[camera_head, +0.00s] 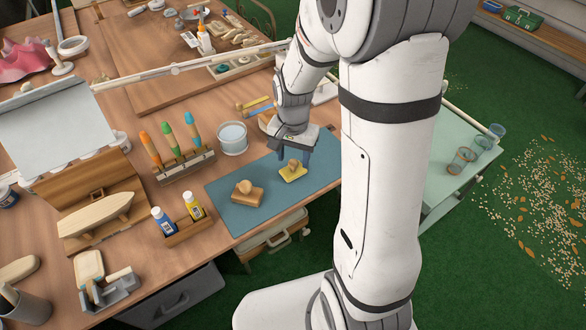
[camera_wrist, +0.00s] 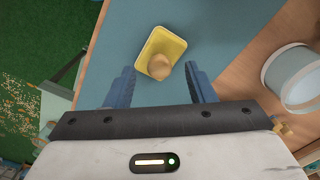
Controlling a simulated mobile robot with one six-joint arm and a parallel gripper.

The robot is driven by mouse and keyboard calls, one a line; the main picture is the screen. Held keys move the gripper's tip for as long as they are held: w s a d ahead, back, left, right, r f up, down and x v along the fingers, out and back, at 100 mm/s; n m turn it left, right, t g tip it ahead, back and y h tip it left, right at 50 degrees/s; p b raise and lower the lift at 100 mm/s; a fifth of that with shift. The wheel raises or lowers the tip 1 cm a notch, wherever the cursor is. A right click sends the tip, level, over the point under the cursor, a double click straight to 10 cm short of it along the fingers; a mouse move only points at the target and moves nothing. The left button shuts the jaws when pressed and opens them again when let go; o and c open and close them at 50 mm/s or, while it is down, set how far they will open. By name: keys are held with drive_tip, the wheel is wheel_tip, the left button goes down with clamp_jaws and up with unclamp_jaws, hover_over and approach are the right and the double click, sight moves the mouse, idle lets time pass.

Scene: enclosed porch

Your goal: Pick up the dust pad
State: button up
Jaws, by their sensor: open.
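A yellow pad with a round wooden knob, which looks like the dust pad (camera_head: 291,173), lies flat on the blue-grey mat (camera_head: 232,211). My gripper (camera_head: 291,155) is open and empty, pointing down just above and behind it. In the wrist view the pad (camera_wrist: 164,46) lies beyond and between the tips of my open fingers (camera_wrist: 160,70). The fingers do not appear to touch it. A second knobbed block, brown wood (camera_head: 247,194), lies to the left on the same mat.
A clear tub of pale liquid (camera_head: 233,139) stands behind the mat, close to my gripper in the wrist view (camera_wrist: 300,78). The mat's front edge is near the table edge.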

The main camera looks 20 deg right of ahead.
sight(293, 162)
drive_tip(key=shift+f, duration=0.9)
drive_tip(key=shift+c, duration=0.2)
drive_tip(key=c, duration=1)
wheel_tip(293, 162, up, 10)
drive_tip(key=shift+r+p, duration=0.1)
drive_tip(key=shift+p, duration=0.35)
drive_tip(key=o, duration=0.4)
drive_tip(key=c, duration=0.3)
